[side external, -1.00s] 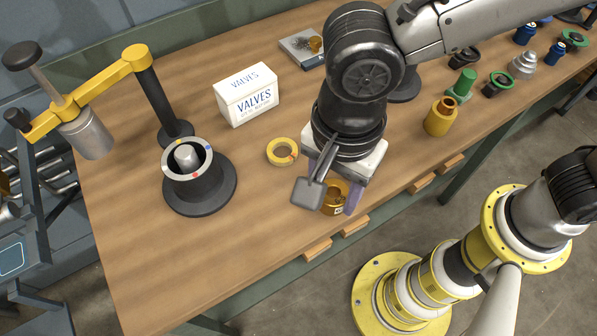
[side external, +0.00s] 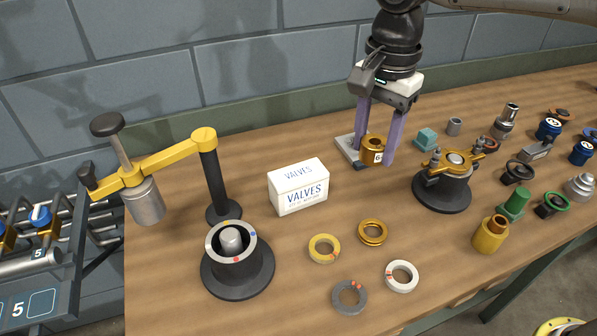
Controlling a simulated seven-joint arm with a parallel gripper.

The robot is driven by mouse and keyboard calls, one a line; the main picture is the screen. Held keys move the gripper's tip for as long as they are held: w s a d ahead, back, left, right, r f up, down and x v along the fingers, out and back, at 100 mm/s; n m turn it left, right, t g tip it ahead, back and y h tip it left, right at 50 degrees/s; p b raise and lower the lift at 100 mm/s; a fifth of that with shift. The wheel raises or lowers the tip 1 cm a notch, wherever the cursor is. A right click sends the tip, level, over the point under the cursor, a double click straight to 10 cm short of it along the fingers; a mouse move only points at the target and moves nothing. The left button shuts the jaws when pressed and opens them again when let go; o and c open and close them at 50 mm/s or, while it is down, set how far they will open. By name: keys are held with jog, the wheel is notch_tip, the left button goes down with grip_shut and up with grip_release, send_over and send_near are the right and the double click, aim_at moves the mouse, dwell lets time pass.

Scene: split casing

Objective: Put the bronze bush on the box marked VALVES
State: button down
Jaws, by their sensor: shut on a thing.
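The bronze bush (side external: 371,143), a short brown-gold cylinder with a small white label, is between the fingers of my gripper (side external: 378,158). My gripper points down, its purple fingers shut on the bush. The bush shows in front of a flat grey plate (side external: 344,146) at the back of the bench. I cannot tell how high it is above the plate. The white box marked VALVES (side external: 299,190) stands on the bench to the left of my gripper and nearer the camera. Its top looks bare. The bush and box are apart.
A yellow-armed press (side external: 160,165) and a black stand with a grey ring (side external: 237,265) are left of the box. Several loose rings, such as the yellow one (side external: 324,249), lie in front. A black fixture with a bronze clamp (side external: 443,183) and several fittings stand at right.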

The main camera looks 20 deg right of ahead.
jog(key=w+d, duration=0.2)
send_over(312, 169)
jog(key=s, duration=0.1)
jog(key=shift+m, duration=0.3)
jog(key=f, duration=0.8)
jog(key=shift+d+f, duration=0.25)
jog(key=shift+f, duration=0.15)
jog(key=shift+w+a+f, duration=0.3)
jog(key=shift+w+f, duration=0.3)
jog(key=shift+f, duration=1.65)
jog(key=shift+f, duration=0.15)
jog(key=shift+c, duration=1.4)
grip_release()
jog(key=shift+s+f, duration=0.1)
